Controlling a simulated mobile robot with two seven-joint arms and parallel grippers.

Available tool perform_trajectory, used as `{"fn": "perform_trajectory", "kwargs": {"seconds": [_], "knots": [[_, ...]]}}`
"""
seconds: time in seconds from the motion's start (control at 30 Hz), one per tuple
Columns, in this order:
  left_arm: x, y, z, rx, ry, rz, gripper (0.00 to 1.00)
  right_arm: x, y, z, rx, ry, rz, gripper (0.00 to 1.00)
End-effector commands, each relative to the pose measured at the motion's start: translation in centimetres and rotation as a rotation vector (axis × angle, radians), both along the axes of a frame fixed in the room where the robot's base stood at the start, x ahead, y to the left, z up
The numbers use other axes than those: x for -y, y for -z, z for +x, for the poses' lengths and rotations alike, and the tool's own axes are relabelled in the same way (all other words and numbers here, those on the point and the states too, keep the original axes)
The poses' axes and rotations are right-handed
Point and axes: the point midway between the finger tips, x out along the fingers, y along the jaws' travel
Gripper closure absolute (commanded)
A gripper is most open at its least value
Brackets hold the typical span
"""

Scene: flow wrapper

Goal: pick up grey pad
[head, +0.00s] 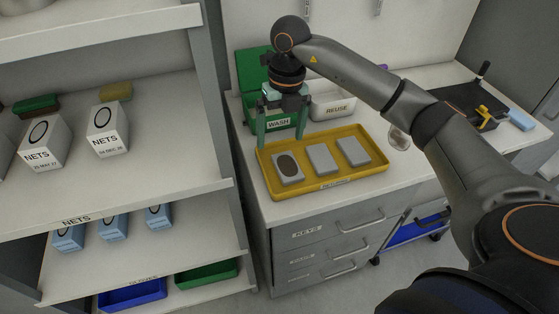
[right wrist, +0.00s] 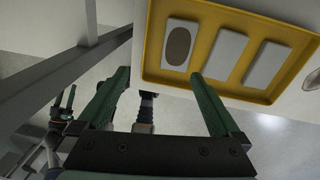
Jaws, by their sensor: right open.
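Three grey pads lie in a row in a yellow tray (head: 283,193) on the counter. The left pad (head: 288,168) has a dark oval on it; the middle pad (head: 322,159) and the right pad (head: 354,151) are plain. In the right wrist view they show as the oval-marked pad (right wrist: 169,56), a plain one (right wrist: 217,56) and another plain one (right wrist: 266,66). My right gripper (head: 280,140) is open and empty, its green fingers pointing down above the tray's back left part. It also shows in the right wrist view (right wrist: 160,75). My left gripper is not in the head view.
A green WASH bin (head: 252,68) and a white REUSE bin (head: 335,105) stand behind the tray. A shelf unit with NETS boxes (head: 107,130) stands close on the left. A black case (head: 470,102) and a blue block (head: 521,119) lie further right.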

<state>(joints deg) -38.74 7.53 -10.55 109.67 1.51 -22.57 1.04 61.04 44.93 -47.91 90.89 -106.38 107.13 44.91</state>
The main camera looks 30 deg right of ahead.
Motion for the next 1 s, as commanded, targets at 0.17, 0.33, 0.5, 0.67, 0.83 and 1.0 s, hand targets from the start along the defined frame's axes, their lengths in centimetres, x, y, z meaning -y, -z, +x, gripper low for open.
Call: {"fn": "perform_trajectory", "kwargs": {"seconds": [0.17, 0.33, 0.5, 0.67, 0.83, 1.0], "knots": [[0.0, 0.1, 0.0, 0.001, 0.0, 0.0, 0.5, 2.5, -0.3, 0.2, 0.002, 0.052, -0.094, 0.0], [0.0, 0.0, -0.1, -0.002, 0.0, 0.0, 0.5, 2.5, 2.8, 0.1, -0.001, 0.052, -0.094, 0.0], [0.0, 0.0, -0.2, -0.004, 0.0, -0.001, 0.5, 2.5, 5.3, 0.1, 0.002, 0.049, -0.092, 0.0], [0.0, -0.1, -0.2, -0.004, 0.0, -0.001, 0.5, 2.4, 6.4, 0.2, 0.003, 0.049, -0.092, 0.0], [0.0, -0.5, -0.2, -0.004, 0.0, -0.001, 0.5, 2.4, 8.7, 0.1, 0.001, 0.049, -0.09, 0.0], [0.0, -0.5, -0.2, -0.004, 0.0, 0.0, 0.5, 2.4, 10.9, 0.2, 0.003, 0.049, -0.09, 0.0]]}}
